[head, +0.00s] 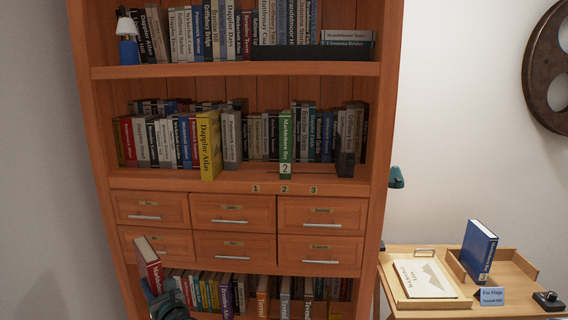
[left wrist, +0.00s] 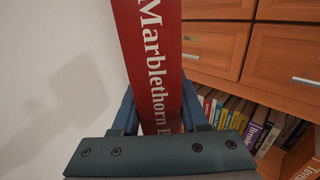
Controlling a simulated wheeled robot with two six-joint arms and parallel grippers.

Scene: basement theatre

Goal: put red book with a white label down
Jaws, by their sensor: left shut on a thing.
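A red book (head: 149,265) with white lettering on its spine stands tilted in my left gripper (head: 161,291), in front of the lower left drawers. In the left wrist view the red book (left wrist: 156,60) rises between the two blue fingers of my left gripper (left wrist: 158,112), which is shut on it. Its spine reads "Marblethorn" and more text that is cut off. The book's lower end is hidden by the gripper, and I cannot make out a white label. My right gripper is not in view.
A wooden bookcase (head: 235,185) holds several rows of books above and below its drawers. Numbers 1, 2 and 3 mark the middle shelf edge, with a green book (head: 285,135) at 2.

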